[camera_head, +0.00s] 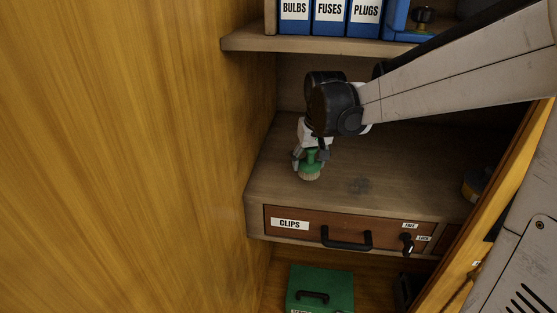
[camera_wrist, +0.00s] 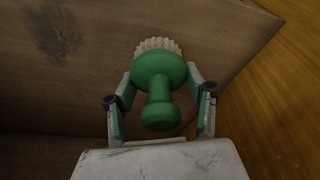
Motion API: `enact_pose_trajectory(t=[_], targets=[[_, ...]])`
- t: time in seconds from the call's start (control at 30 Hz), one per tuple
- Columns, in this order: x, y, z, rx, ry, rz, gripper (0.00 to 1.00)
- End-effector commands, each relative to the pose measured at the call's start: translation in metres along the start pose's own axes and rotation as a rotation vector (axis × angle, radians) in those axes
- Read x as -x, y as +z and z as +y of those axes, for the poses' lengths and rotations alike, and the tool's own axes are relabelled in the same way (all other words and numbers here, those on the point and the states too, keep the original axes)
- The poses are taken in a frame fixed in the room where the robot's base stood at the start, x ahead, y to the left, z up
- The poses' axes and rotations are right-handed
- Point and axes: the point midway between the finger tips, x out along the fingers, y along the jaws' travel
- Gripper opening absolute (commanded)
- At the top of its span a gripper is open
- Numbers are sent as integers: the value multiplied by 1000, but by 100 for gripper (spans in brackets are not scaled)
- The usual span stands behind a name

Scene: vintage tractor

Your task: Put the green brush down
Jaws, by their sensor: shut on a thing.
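The green brush (camera_head: 312,162) has a green knobbed handle and pale bristles that point down. It is between the fingers of my gripper (camera_head: 310,155), over the left part of the wooden shelf top (camera_head: 400,160) above the clips drawer. In the wrist view the brush (camera_wrist: 158,90) stands between the two fingers of my gripper (camera_wrist: 160,95), with the bristles at the far end. My gripper is shut on it. I cannot tell whether the bristles touch the wood.
The clips drawer (camera_head: 290,224) has a black handle (camera_head: 346,238) and a knob (camera_head: 407,243). A green box (camera_head: 320,285) sits below. Blue boxes (camera_head: 330,15) stand on the upper shelf. A round container (camera_head: 474,187) is at the right. The shelf middle is clear, with a dark stain.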

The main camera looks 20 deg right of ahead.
Motion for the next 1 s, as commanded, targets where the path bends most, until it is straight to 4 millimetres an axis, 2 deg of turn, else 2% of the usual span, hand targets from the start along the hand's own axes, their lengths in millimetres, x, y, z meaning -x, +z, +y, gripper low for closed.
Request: enact_pose_trajectory(t=[0.03, 0.13, 0.47, 0.7, 1.0], targets=[[-2, -5, -11, 5, -1, 0, 14], [-3, -10, -27, 4, 0, 0, 14], [-5, -20, -48, 1, 0, 0, 14], [-37, -11, -49, -1, 1, 0, 14], [-39, -10, -49, -1, 1, 0, 14]])
